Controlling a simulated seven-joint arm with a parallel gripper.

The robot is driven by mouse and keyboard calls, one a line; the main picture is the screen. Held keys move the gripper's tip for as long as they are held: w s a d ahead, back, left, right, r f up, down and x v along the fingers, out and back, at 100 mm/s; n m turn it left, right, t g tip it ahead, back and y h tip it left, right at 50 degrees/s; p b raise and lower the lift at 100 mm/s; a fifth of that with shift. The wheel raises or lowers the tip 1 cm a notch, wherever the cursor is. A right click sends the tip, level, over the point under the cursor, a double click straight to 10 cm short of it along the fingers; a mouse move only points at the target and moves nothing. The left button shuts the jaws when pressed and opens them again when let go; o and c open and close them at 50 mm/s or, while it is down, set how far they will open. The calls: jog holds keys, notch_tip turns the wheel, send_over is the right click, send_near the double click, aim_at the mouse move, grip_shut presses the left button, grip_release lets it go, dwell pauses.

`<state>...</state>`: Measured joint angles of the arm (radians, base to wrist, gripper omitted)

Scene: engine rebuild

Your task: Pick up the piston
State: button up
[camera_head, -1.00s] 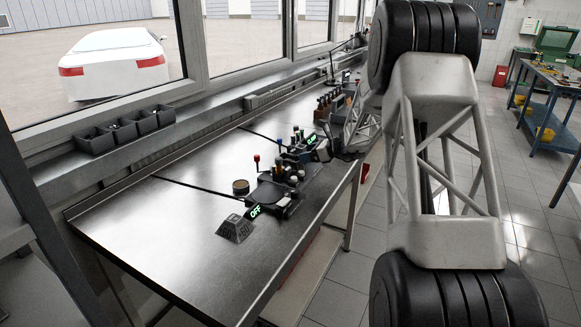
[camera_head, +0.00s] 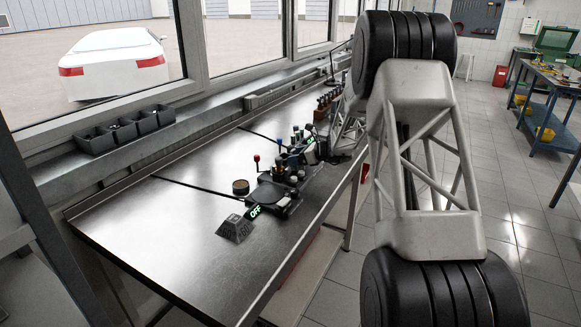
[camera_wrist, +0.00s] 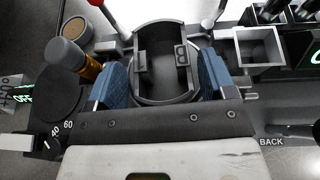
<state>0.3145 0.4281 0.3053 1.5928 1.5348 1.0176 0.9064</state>
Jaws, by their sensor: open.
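In the wrist view, a dark grey hollow cylinder, which looks like the piston (camera_wrist: 162,93), stands upright with its open inside facing the camera. It shows inner ledges and a letter mark. My gripper (camera_wrist: 164,80) is open, with one blue finger pad to the left of the cylinder and one to the right. The pads are close to its sides; I cannot tell whether they touch. The near part of the cylinder is partly hidden by the gripper body. In the head view I cannot make out the piston among the crowded fixtures.
An orange-and-grey cylinder (camera_wrist: 72,58) stands left of the gripper, beside a round dark plate (camera_wrist: 55,92). A square metal tray (camera_wrist: 258,48) is at the right.

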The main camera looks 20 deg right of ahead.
jog(key=shift+x, duration=1.1)
jog(key=shift+c, duration=0.2)
jog(key=c, duration=0.9)
jog(key=shift+r, duration=5.05)
